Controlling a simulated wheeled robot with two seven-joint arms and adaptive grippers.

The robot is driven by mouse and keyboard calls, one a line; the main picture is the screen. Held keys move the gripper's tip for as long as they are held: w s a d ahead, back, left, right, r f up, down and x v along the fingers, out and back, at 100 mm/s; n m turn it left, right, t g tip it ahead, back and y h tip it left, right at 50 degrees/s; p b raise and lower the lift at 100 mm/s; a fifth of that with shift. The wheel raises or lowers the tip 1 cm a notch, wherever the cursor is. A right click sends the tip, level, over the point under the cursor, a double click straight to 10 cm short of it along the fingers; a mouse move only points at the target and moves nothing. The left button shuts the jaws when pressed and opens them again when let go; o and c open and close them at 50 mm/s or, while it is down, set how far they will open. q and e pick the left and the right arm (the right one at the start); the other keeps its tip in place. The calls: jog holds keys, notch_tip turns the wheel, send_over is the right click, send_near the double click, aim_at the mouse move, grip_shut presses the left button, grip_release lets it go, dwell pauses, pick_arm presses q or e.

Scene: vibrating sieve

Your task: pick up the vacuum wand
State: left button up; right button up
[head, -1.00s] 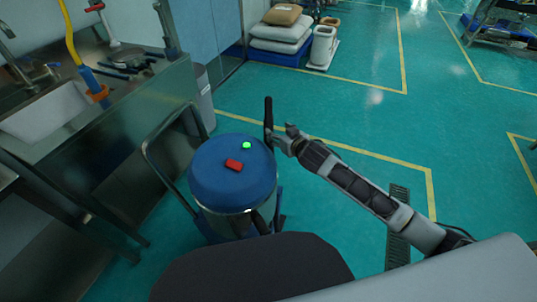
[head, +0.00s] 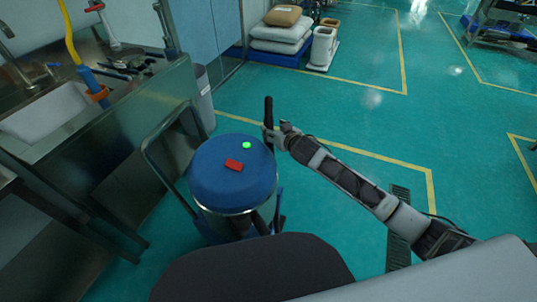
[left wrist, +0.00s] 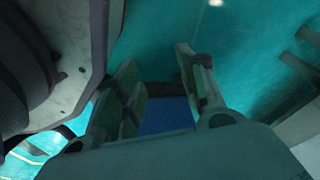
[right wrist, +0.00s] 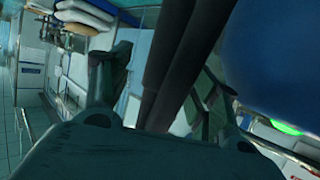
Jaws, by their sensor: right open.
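The vacuum wand (head: 268,112) is a black tube standing upright beside the blue-topped vacuum (head: 213,178). My right gripper (head: 273,137) is at the wand's upper part, at the vacuum's far right side. In the right wrist view, dark tubes (right wrist: 190,60) run between the open fingers of my right gripper (right wrist: 160,95); whether a finger touches them cannot be told. The vacuum's blue side (right wrist: 275,55) is close by on the right. My left gripper (left wrist: 163,85) is open and empty in the left wrist view and outside the head view. The wand's lower part is hidden in the head view.
A red piece (head: 233,165) and a green button (head: 247,145) are on the vacuum's top. A metal handle frame (head: 150,155) rises at its left. A steel sink counter (head: 120,125) and a grey bin (head: 203,97) stand further left. The floor right of my right arm is open.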

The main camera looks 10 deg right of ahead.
aim_at(271, 127)
jog(key=shift+w+a, duration=0.15)
jog(key=shift+w, duration=0.3)
jog(key=shift+b+x, duration=0.3)
jog(key=shift+x, duration=0.95)
jog(key=shift+w+a+f, duration=0.2)
jog(key=shift+w+a, duration=0.05)
jog(key=shift+w, duration=0.3)
jog(key=shift+w+f, duration=0.1)
jog(key=shift+w, duration=0.15)
pick_arm(q)
jog(key=shift+w+d+r, duration=0.25)
jog(key=shift+d+r, duration=0.05)
jog(key=shift+r, duration=0.2)
jog(key=shift+w+d+r, duration=0.2)
jog(key=shift+d+r, duration=0.05)
jog(key=shift+r, duration=0.25)
jog(key=shift+w, duration=0.15)
pick_arm(e)
jog(key=shift+c, duration=0.2)
pick_arm(q)
jog(key=shift+w, duration=0.3)
pick_arm(e)
jog(key=c, duration=1.1)
